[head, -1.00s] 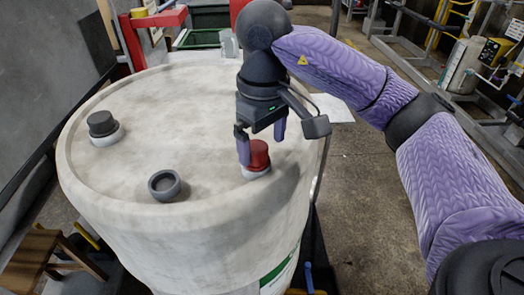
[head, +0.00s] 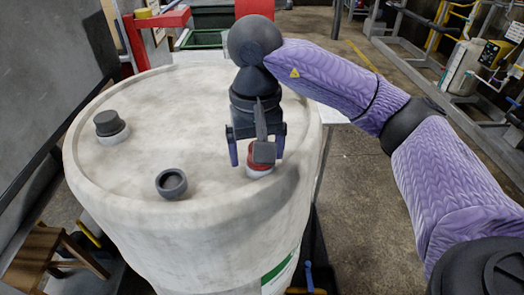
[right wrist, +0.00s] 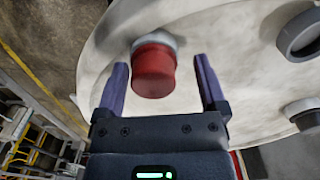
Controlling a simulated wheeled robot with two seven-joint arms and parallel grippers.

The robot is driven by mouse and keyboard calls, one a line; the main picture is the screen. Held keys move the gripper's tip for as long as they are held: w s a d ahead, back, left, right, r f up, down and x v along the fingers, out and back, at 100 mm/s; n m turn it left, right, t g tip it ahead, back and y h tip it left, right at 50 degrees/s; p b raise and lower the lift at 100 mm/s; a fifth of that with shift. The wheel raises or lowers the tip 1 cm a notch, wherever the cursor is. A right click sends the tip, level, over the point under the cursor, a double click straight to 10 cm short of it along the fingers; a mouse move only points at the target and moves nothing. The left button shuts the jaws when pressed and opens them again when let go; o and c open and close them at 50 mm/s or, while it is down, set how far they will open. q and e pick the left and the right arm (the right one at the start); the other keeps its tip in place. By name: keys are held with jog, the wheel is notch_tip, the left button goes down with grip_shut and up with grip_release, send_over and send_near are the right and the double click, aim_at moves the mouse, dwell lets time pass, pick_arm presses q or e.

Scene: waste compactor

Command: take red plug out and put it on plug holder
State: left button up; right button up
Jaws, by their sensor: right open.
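The red plug (right wrist: 154,70) sits in a pale collar on top of the white drum (head: 215,100), near its right front edge. In the head view the red plug (head: 259,161) is mostly hidden behind my right wrist. My right gripper (head: 257,158) is open, pointing down, with its fingers on either side of the plug. In the right wrist view the right gripper (right wrist: 160,75) has the plug between its spread fingers, with a gap on both sides. The plug holder (head: 171,183), a dark grey open ring, stands on the drum left of the plug. My left gripper is not in view.
A black plug (head: 108,123) in a pale collar stands at the drum's left. The drum top between the fittings is clear. A wooden stool (head: 45,250) is at lower left, and metal racks (head: 440,50) stand at the right.

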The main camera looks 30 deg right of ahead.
jog(key=m, duration=0.3)
jog(key=shift+d+m+p, duration=0.1)
jog(key=shift+m+p, duration=0.2)
jog(key=shift+p, duration=0.1)
jog(key=m, duration=0.1)
jog(key=m+p, duration=0.1)
jog(key=m, duration=0.3)
jog(key=shift+d+r, duration=0.15)
jog(key=shift+d, duration=0.2)
jog(key=m+p, duration=0.1)
jog(key=m, duration=0.2)
jog(key=shift+r+m+p, duration=0.15)
jog(key=shift+m+p, duration=0.15)
jog(key=shift+a+m, duration=0.1)
jog(key=shift+m, duration=0.9)
jog(key=shift+f, duration=0.2)
jog(key=shift+c, duration=0.6)
jog(key=c, duration=0.5)
grip_shut()
jog(key=shift+o, duration=0.2)
grip_release()
grip_shut()
jog(key=shift+f+n+b, duration=0.15)
jog(key=shift+n+b, duration=0.25)
jog(key=shift+n, duration=1.6)
jog(key=shift+n+b, duration=0.3)
jog(key=shift+n, duration=0.3)
jog(key=shift+r, duration=0.2)
